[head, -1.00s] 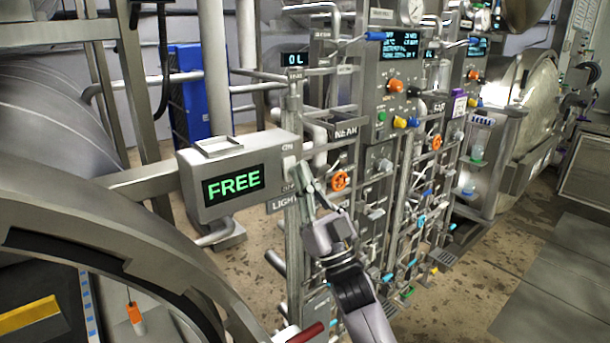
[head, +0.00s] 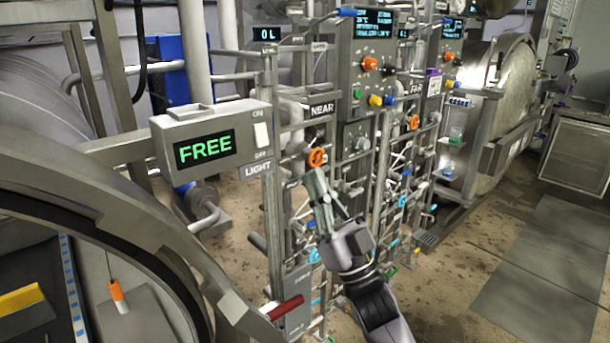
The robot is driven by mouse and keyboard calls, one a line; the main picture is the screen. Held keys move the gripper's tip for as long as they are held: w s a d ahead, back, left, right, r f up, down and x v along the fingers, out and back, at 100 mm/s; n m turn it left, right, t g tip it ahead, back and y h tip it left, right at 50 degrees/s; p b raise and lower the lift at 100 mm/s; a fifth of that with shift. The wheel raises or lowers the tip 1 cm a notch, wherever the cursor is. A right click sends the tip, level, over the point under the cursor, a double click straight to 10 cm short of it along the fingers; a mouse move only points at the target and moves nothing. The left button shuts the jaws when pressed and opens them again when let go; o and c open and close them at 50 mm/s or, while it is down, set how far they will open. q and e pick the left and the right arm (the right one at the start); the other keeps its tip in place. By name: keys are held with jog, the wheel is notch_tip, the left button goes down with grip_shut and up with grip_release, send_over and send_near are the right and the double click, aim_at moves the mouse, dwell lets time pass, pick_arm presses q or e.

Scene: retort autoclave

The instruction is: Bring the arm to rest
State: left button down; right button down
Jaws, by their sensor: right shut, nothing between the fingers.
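My right arm comes up from the bottom of the head view. Its gripper (head: 318,182) points up and away, with the fingers together and nothing between them. It is in front of the pipe panel, below an orange round valve handle (head: 316,157); I cannot tell whether it touches anything. To its left is a grey box with a green "FREE" display (head: 206,149) and a white light switch (head: 261,134) marked ON and OFF. The fingertips are apart from the switch. My left gripper is not in view.
A large round vessel opening (head: 150,215) fills the lower left, with a red-handled lever (head: 286,307) at its edge. Valves, pipes and a control panel (head: 372,75) with coloured knobs stand behind the gripper. The floor (head: 480,235) at the right is open.

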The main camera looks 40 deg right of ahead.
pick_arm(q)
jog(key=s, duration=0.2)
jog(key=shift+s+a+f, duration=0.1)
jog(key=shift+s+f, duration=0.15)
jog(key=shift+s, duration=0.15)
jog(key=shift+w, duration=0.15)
